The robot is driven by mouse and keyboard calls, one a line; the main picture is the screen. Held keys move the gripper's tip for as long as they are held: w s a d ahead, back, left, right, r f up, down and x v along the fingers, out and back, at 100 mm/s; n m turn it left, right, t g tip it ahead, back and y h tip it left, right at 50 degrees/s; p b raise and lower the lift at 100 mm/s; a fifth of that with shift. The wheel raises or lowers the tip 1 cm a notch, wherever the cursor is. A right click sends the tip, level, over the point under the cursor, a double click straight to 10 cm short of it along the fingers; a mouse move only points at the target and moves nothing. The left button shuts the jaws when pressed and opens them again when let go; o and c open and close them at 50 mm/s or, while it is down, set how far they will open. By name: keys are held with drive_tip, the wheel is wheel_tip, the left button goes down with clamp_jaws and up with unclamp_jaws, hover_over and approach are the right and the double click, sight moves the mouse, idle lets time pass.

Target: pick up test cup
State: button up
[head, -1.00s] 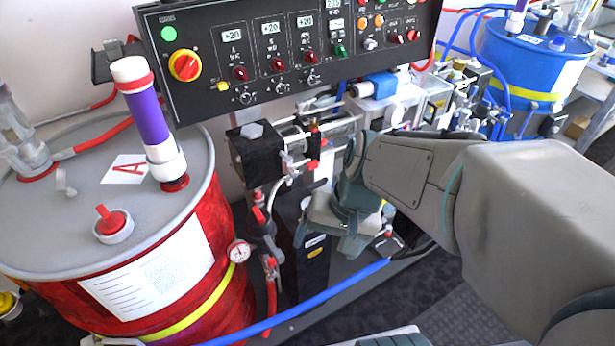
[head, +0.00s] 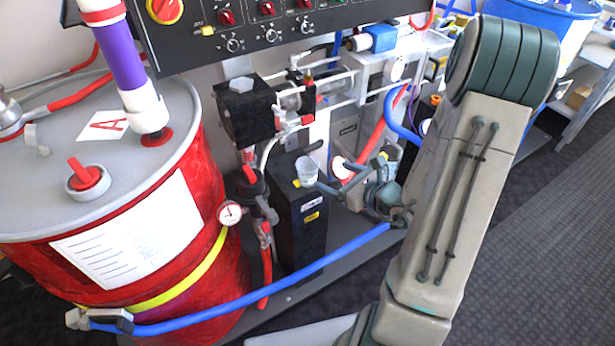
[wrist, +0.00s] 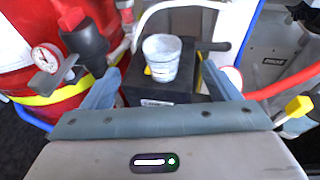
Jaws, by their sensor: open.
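The test cup (head: 307,169) is a small, pale translucent cup. It stands upright on top of a black box (head: 301,222) below the control panel. In the wrist view the cup (wrist: 162,58) sits ahead of my gripper (wrist: 165,88), between the two blue-grey fingers and a little beyond them. My gripper (head: 325,174) is open and empty. In the head view it reaches in from the right, with its fingers near the cup. I cannot tell whether a finger touches the cup. Part of the gripper is hard to make out against the machinery behind it.
A red drum (head: 120,235) with a gauge (head: 230,213) stands on the left. A blue hose (head: 260,300) crosses in front of the black box. Valves and pipes (head: 262,200) crowd the box's left side. The control panel (head: 270,22) hangs above. Open floor (head: 545,220) lies to the right.

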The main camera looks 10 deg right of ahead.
sight(301, 161)
drive_tip(key=x, duration=1.3)
drive_tip(key=shift+w+f, duration=0.3)
drive_tip(key=c, duration=1)
